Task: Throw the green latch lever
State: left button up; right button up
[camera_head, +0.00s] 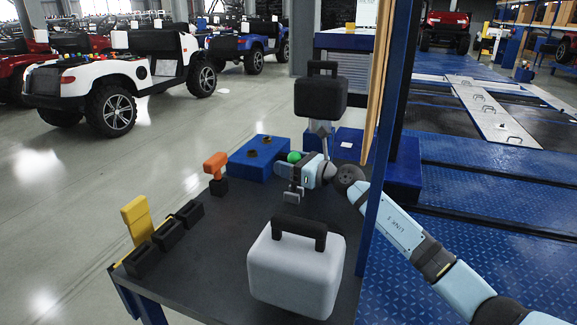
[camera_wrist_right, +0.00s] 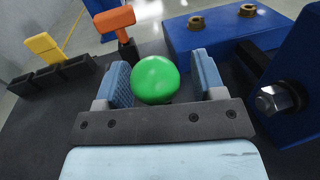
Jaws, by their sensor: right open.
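The green ball knob (camera_head: 294,157) of the latch lever shows in the head view just beyond my right gripper (camera_head: 297,170). In the right wrist view the green ball (camera_wrist_right: 155,80) sits between the two blue-grey fingers of my right gripper (camera_wrist_right: 162,72). The fingers are open, one on each side of it. The left finger is close to the ball and a gap shows at the right. Whether either finger touches it I cannot tell. The lever's shaft and base are hidden below the ball. My left gripper is in neither view.
An orange handle (camera_head: 215,163) on a black base and a blue block (camera_head: 258,160) with brass-coloured fittings stand left of the gripper. A yellow lever (camera_head: 137,217) is at the bench's left edge. A grey case (camera_head: 297,270) stands in front. A blue post (camera_head: 386,150) rises beside my right arm.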

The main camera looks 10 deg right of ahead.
jog(key=shift+w+a, duration=0.1)
jog(key=shift+c, duration=0.4)
grip_shut()
